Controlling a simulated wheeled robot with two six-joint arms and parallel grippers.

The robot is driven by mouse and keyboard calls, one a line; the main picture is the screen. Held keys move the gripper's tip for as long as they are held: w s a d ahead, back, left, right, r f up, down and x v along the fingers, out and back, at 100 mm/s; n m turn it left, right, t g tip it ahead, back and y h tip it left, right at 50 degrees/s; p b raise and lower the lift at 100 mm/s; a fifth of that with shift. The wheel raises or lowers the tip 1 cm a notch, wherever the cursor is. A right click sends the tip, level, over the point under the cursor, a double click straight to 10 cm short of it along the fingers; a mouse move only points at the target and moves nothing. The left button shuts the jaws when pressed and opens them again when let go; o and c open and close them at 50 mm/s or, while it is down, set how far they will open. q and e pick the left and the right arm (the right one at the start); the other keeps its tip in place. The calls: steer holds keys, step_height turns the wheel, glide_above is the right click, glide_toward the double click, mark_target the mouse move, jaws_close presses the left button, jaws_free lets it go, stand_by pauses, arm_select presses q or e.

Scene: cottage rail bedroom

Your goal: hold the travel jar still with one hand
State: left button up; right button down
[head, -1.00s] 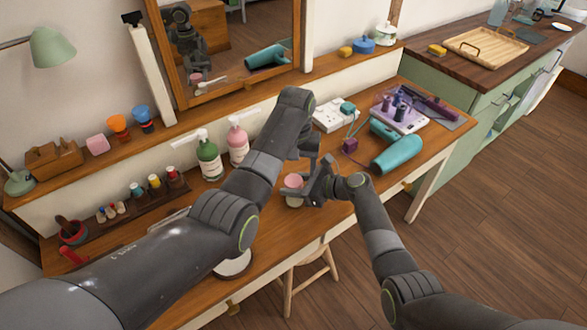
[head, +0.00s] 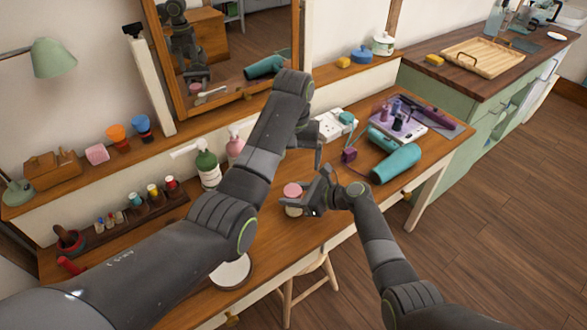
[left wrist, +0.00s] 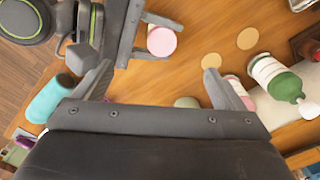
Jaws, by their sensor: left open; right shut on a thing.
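The travel jar, a small pale jar with a pink lid (head: 292,190), stands upright on the wooden desk, near the middle. My right gripper (head: 308,202) comes in from the right and is shut on the jar low at its side. In the left wrist view the pink lid (left wrist: 161,41) shows from above, between the right gripper's two fingers. My left gripper (head: 318,160) is above and behind the jar, apart from it. Its two spread fingers frame the left wrist view (left wrist: 165,80), open with nothing between them.
A green pump bottle (head: 207,169) and a pink one (head: 235,147) stand behind the jar. A round mirror-like disc (head: 231,272) lies front left. Bare desk surrounds the jar's front.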

steer(key=shift+s+d+f, duration=0.1)
steer(key=shift+f, duration=0.3)
arm_select(q)
steer(key=shift+a+r, duration=0.15)
steer(key=shift+r, duration=0.45)
arm_select(e)
steer(key=c, duration=1)
jaws_free()
arm_select(q)
steer(key=shift+w+f, duration=0.15)
steer(key=shift+w, duration=0.05)
arm_select(e)
steer(key=o, duration=0.3)
steer(key=shift+w+r, duration=0.1)
steer(key=shift+w, duration=0.15)
arm_select(q)
steer(key=shift+s, duration=0.1)
arm_select(e)
steer(key=shift+o, duration=0.2)
steer(key=shift+s+r, duration=0.1)
steer(key=shift+r, duration=0.05)
steer(key=shift+d+r, duration=0.1)
steer(key=shift+d, duration=0.1)
arm_select(q)
steer(key=shift+r, duration=0.25)
arm_select(e)
steer(key=v, duration=1.6)
steer(key=shift+d, duration=0.35)
steer(key=shift+s+r, duration=0.1)
steer(key=shift+s, duration=0.05)
